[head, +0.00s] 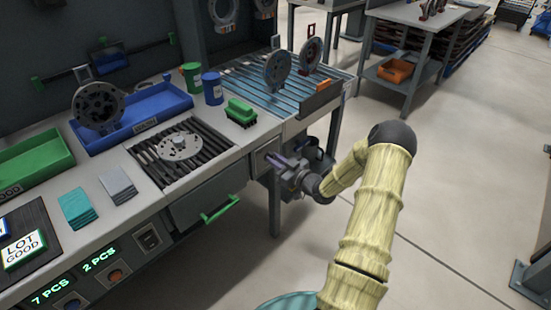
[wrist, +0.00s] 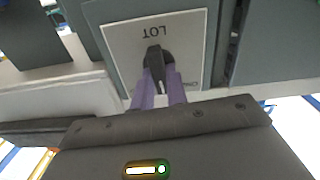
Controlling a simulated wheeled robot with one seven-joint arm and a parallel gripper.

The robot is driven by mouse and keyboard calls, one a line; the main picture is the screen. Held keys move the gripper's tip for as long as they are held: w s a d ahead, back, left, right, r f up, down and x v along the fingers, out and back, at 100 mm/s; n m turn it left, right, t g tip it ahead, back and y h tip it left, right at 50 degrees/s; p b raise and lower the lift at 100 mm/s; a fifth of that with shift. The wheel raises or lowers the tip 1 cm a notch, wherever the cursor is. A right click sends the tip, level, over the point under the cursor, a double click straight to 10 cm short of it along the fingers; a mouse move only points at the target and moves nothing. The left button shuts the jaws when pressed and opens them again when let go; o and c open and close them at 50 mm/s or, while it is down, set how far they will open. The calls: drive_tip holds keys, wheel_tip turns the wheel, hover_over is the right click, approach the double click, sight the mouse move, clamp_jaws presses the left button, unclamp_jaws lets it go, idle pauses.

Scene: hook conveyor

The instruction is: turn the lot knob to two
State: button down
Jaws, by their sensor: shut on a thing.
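The lot knob (wrist: 153,58) is a dark knob on a pale plate marked LOT (wrist: 120,45), seen upside down in the wrist view. My gripper (wrist: 159,82) has two purple fingers shut on the knob, one on each side. In the head view my gripper (head: 272,160) reaches the front of the bench, right of the green drawer handle. The knob is hidden there by my gripper. The scale marks around the knob are too small to read, so I cannot tell its setting.
A drawer with a green handle (head: 221,209) sits left of my gripper. A roller conveyor (head: 255,86) with metal discs is above and behind. A green brush (head: 240,112) lies on the bench.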

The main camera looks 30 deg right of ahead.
drive_tip(key=shift+d+m+p, duration=0.15)
drive_tip(key=shift+m+p, duration=0.6)
drive_tip(key=shift+m, duration=1.75)
drive_tip(key=shift+d+m+p, duration=0.1)
drive_tip(key=shift+m+p, duration=0.65)
drive_tip(key=shift+m, duration=1.75)
drive_tip(key=shift+f, duration=0.1)
drive_tip(key=c, duration=1.4)
unclamp_jaws()
drive_tip(key=v, duration=1.7)
drive_tip(key=shift+s+p, duration=0.15)
drive_tip(key=shift+p, duration=0.2)
